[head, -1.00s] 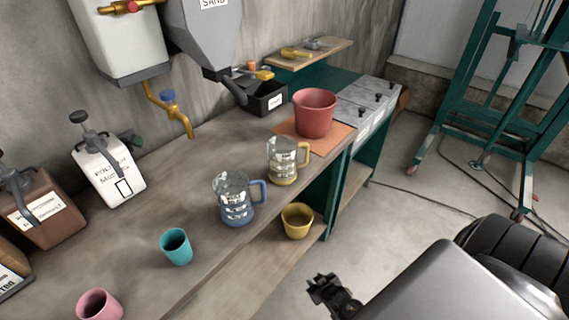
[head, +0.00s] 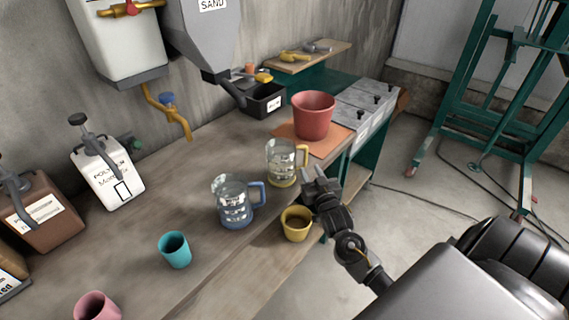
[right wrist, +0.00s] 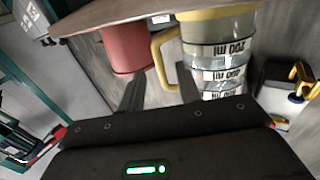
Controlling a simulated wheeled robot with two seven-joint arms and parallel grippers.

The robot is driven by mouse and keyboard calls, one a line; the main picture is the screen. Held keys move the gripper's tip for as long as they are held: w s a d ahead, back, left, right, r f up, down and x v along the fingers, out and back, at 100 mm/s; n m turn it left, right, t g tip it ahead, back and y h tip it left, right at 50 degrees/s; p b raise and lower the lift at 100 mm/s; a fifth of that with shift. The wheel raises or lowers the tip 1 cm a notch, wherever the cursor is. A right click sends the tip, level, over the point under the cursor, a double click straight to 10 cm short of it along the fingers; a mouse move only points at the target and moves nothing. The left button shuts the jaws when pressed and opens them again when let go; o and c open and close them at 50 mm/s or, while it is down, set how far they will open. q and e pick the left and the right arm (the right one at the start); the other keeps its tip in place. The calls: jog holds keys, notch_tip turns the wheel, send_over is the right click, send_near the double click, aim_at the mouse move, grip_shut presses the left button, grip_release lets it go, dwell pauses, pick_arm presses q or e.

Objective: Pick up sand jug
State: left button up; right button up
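Two clear measuring jugs stand on the bench. The yellow-handled jug (head: 281,163) is farther back, and the blue-handled jug (head: 232,201) is nearer; neither is seen to carry a name. My right gripper (head: 319,183) is just right of the yellow-handled jug, raised by the bench edge. In the right wrist view its two fingers (right wrist: 158,92) are apart, with the yellow handle (right wrist: 164,60) ahead of and between them, and the jug body (right wrist: 219,55) beside the right finger. I cannot see contact. My left gripper is not in view.
A yellow cup (head: 296,223) stands below the right gripper. A red pot (head: 313,115) sits on an orange mat (head: 329,144) behind the jug. A teal cup (head: 174,250) is nearer. The sand hopper (head: 207,40) hangs above a black bin (head: 265,100).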

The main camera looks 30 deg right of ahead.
aim_at(306, 161)
jog(key=shift+w+d, duration=0.25)
jog(key=shift+w, duration=0.45)
jog(key=shift+w+r, duration=0.1)
jog(key=shift+w, duration=0.05)
jog(key=p+x, duration=0.2)
jog(key=x, duration=0.2)
jog(key=shift+w+d, duration=0.15)
jog(key=shift+d, duration=0.1)
jog(key=shift+w+d, duration=0.1)
jog(key=shift+w, duration=0.15)
jog(key=shift+c, duration=0.4)
grip_shut()
